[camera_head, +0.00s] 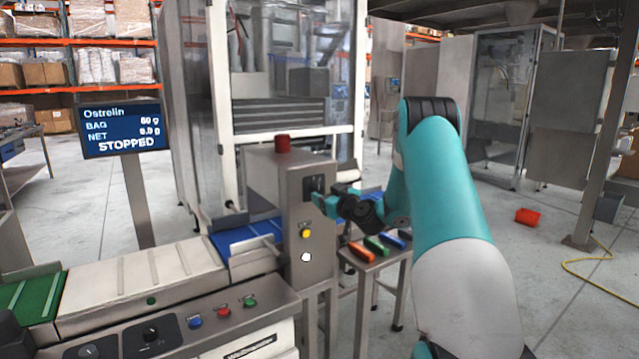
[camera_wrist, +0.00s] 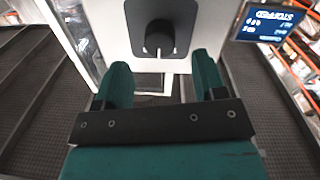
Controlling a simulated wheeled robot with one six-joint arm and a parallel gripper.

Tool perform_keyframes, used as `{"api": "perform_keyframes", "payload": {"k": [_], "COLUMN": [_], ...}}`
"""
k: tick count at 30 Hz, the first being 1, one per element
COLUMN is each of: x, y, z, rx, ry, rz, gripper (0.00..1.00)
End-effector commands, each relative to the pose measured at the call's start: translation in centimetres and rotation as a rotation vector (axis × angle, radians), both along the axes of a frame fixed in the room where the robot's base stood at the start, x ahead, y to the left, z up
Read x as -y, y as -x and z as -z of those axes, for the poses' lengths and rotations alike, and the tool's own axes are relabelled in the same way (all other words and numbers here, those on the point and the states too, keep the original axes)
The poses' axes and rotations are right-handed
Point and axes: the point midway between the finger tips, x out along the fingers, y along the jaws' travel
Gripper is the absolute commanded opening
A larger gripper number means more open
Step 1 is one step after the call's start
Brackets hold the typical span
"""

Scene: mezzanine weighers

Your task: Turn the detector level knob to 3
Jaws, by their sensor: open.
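The detector level knob (camera_wrist: 158,40) is a dark round knob on a dark plate on the pale front of the detector cabinet (camera_wrist: 200,20). In the wrist view it is at the top middle. Its scale marks are too small to read. My gripper (camera_wrist: 161,68) is open and empty, with its two teal fingers apart and the knob between and beyond their tips. I cannot tell whether they touch the cabinet. In the head view my gripper (camera_head: 326,200) is close to the dark knob plate (camera_head: 314,185) on the cabinet (camera_head: 296,215), partly hiding it.
A yellow button (camera_head: 306,233) and a white button (camera_head: 306,257) sit below the plate. A small table (camera_head: 372,262) with coloured tools stands right of the cabinet. A conveyor (camera_head: 140,282) and control panel with knobs lie at left. The screen (camera_head: 125,128) reads STOPPED.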

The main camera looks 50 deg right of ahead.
Motion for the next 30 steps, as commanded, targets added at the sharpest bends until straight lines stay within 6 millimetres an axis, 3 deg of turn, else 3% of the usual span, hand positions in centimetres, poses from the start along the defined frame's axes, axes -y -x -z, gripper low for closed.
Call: {"api": "perform_keyframes", "payload": {"k": [3,9,19,26,30], "x": [0.5,1.1,1.2,1.3,1.3], "y": [-2.1,-3.9,-4.2,-4.2,-4.2], "z": [-0.3,-0.1,0.0,0.0,0.0], "rx": [0.000,0.001,0.000,0.000,0.001], "ry": [0.001,0.000,0.000,0.000,-0.003], "rz": [-0.001,0.000,0.001,0.001,0.001], "gripper": [0.64,0.64,0.64,0.15,0.15]}}
